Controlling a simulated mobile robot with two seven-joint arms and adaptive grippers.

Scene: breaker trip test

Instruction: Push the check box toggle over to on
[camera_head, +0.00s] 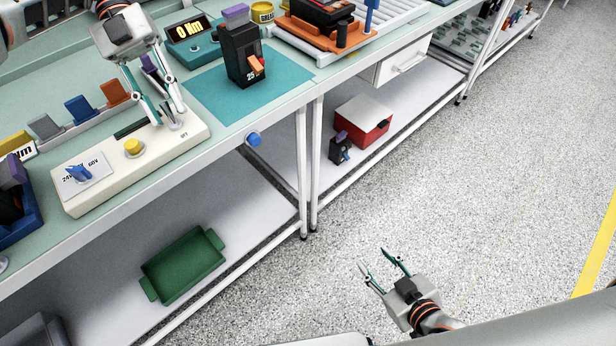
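The check box (110,178) is a long cream box on the left part of the bench. It carries a yellow button (133,147), a blue selector knob (79,173) and a slot. Its small silver toggle (174,124) stands at the right end, beside a small label that seems to read OFF. My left gripper (169,115) points down over this end, its fingers apart and close around the toggle; contact is unclear and the fingers partly hide it. My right gripper (377,263) is open and empty, over the floor away from the bench.
A black breaker (243,55) with an orange lever stands on a teal mat (205,90) right of the check box. A display (189,30) is behind it. A rack with coloured pieces (80,108) lies behind the box. A green tray (183,265) and red box (364,122) sit on lower shelves.

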